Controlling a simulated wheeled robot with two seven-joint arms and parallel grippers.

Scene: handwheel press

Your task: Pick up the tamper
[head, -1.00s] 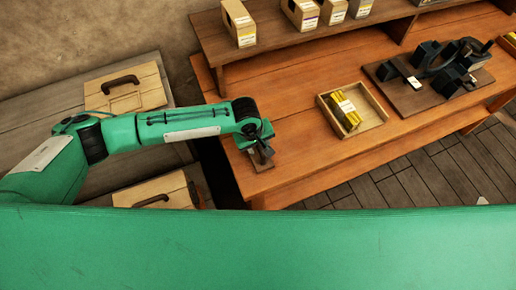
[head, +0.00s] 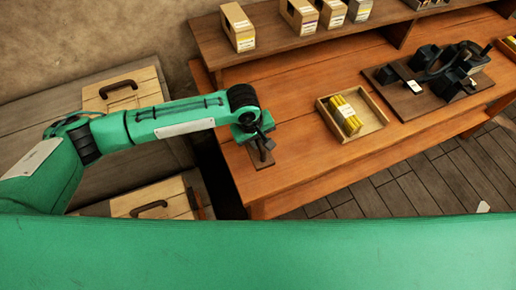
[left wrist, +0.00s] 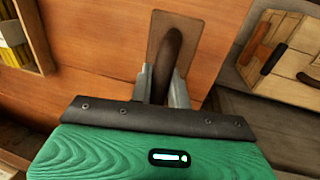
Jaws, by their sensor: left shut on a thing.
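The tamper (left wrist: 172,52) shows a dark, rounded handle between the fingers of my left gripper (left wrist: 165,82) in the left wrist view. In the head view my left gripper (head: 256,136) is over the left end of the wooden table, shut on the tamper (head: 262,152). A brown rectangular plate (left wrist: 180,24) lies behind the handle in the wrist view; I cannot tell whether it touches the tamper. The gripper body covers the tamper's near end. My right gripper is not in view.
The wooden table (head: 300,158) holds an open tray (head: 377,118) with yellow packs and a dark clamp-like fixture (head: 440,62) on a board. A raised shelf (head: 290,52) with small boxes runs along the back. Wooden cases with handles (head: 122,88) lie left. The table's front edge is close.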

